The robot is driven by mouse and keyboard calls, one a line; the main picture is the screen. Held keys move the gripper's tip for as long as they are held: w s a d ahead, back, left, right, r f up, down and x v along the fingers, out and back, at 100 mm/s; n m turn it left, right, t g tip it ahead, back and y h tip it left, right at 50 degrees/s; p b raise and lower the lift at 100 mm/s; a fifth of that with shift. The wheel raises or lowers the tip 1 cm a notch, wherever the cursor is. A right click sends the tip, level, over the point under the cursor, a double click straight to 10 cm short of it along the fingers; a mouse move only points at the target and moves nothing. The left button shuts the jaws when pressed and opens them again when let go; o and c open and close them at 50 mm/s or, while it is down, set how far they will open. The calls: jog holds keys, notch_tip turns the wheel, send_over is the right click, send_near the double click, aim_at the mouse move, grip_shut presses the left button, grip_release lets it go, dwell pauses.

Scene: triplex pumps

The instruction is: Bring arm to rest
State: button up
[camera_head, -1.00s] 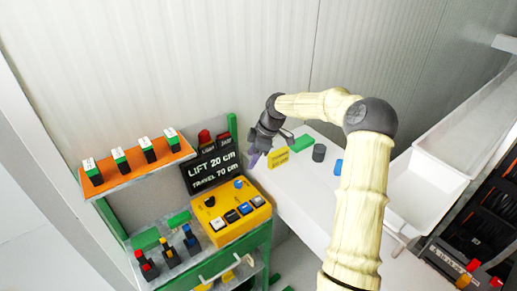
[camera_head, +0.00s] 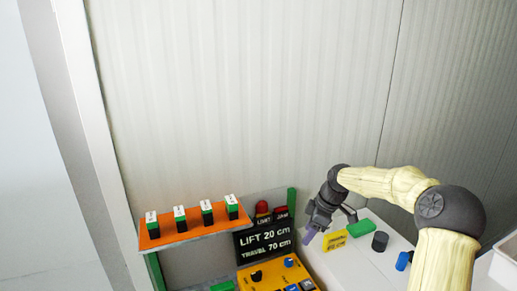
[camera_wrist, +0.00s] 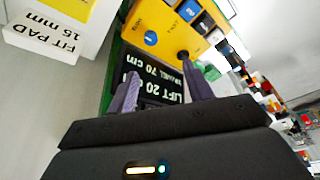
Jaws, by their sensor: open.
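My arm, with cream links and dark joints, reaches in from the right in the head view and bends down to my gripper (camera_head: 308,236). My gripper is open and empty, beside the right edge of the black LIFT 20 cm sign (camera_head: 265,241). In the wrist view the two purple-grey fingers (camera_wrist: 160,85) stand apart, with the sign and the yellow control box (camera_wrist: 160,30) beyond them. I see nothing between the fingers.
An orange shelf (camera_head: 190,235) with several green-black blocks is left of the sign. A yellow block (camera_head: 335,240), a green block (camera_head: 361,228) and a dark cylinder (camera_head: 380,241) stand on the white surface right of my gripper. A pale wall fills the back.

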jog(key=s+a+f+m+h, duration=0.2)
jog(key=s+a+m, duration=0.3)
jog(key=s, duration=0.5)
jog(key=s+m+t+h, duration=0.1)
jog(key=s+m, duration=0.7)
jog(key=s, duration=0.8)
jog(key=shift+s+r+m+t+h, duration=0.3)
jog(key=shift+r+m, duration=0.05)
jog(key=shift+m, duration=0.05)
jog(key=s+f+b+x, duration=0.1)
jog(key=s+b+x, duration=0.4)
jog(key=b+x, duration=2)
jog(key=s+f+b+x, duration=0.1)
jog(key=s+b+x, duration=0.5)
jog(key=b+x, duration=1.9)
jog(key=s+f+b+x, duration=0.2)
jog(key=s+b+x, duration=0.4)
jog(key=b+x, duration=1.9)
jog(key=b, duration=0.2)
jog(key=shift+f+b, duration=0.3)
jog(key=shift+b, duration=0.1)
jog(key=shift+r, duration=0.1)
